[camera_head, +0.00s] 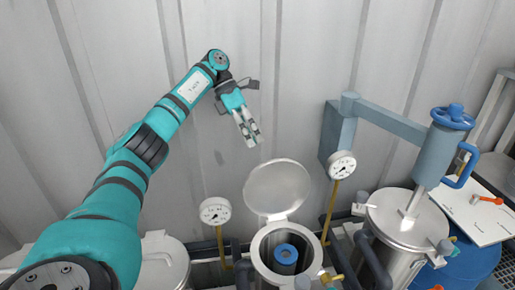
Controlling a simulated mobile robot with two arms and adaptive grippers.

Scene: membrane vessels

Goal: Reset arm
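My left arm (147,146) is teal with dark joints and comes in from the lower left, reaching up to the middle of the camera_head view. My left gripper (250,140) hangs in the air with its fingers pointing down, in front of the grey wall and above the open vessel. Its two fingers lie close side by side; from this angle I cannot tell whether they are open or shut. I see nothing held between them. My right arm and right gripper are not in view.
An open metal vessel (259,263) with a raised round lid (277,187) holds a blue ring-shaped part (286,254). A closed vessel (407,216) stands right, beneath a blue-grey lifting arm (394,121) with handwheel (452,116). Gauges (215,210) (342,165) stand on pipes. A white board (478,214) lies right.

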